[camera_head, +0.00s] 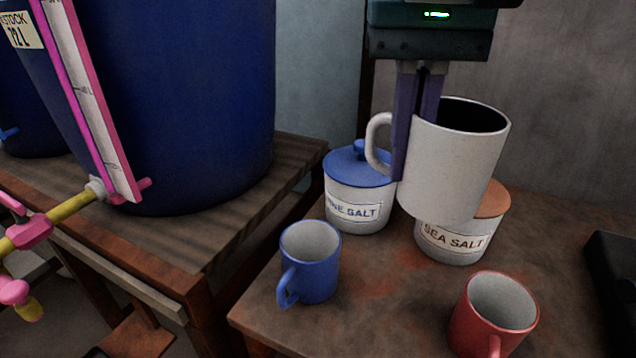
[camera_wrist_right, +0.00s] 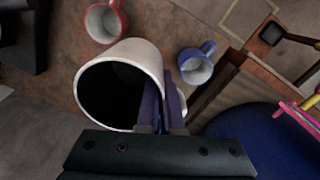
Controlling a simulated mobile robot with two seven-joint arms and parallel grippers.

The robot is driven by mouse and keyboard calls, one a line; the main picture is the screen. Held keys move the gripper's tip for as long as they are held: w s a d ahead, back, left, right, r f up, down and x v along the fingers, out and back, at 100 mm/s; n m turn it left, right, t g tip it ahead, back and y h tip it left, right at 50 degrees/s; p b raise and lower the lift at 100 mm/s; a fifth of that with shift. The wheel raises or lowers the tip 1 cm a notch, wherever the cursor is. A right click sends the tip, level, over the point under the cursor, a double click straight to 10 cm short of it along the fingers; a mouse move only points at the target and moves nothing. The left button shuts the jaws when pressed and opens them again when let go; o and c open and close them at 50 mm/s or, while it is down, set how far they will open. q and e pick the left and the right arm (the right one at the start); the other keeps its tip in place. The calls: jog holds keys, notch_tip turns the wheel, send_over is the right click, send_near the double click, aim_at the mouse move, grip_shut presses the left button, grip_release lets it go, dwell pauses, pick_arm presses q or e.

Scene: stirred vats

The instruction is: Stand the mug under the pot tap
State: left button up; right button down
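A large white mug (camera_head: 450,165) is held upright in the air, in front of and above the salt jars. My right gripper (camera_head: 408,150) comes down from above, its purple fingers shut on the mug's wall beside the handle. In the right wrist view, the mug (camera_wrist_right: 158,62) shows its dark inside next to the fingers (camera_wrist_right: 172,95). A big blue pot (camera_head: 190,90) stands on the left wooden stand. A yellow tap (camera_head: 62,212) with pink fittings comes out low on the pot; its end is near the left edge. My left gripper is not in view.
Jars with a blue lid (camera_head: 350,205) and an orange lid (camera_head: 455,243) stand below the mug. A blue mug (camera_head: 312,262) and a red mug (camera_head: 472,325) stand on the brown table (camera_head: 385,310). A gap separates this table from the pot's stand (camera_head: 235,225).

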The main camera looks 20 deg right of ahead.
notch_tip(320, 180, down, 15)
jog(key=b, duration=0.4)
jog(key=shift+b, duration=0.35)
notch_tip(320, 180, down, 4)
jog(key=shift+f+b, duration=0.15)
jog(key=shift+b, duration=0.7)
jog(key=c, duration=1.5)
grip_release()
jog(key=shift+d+f, duration=0.1)
jog(key=shift+f, duration=0.05)
jog(key=o, duration=0.4)
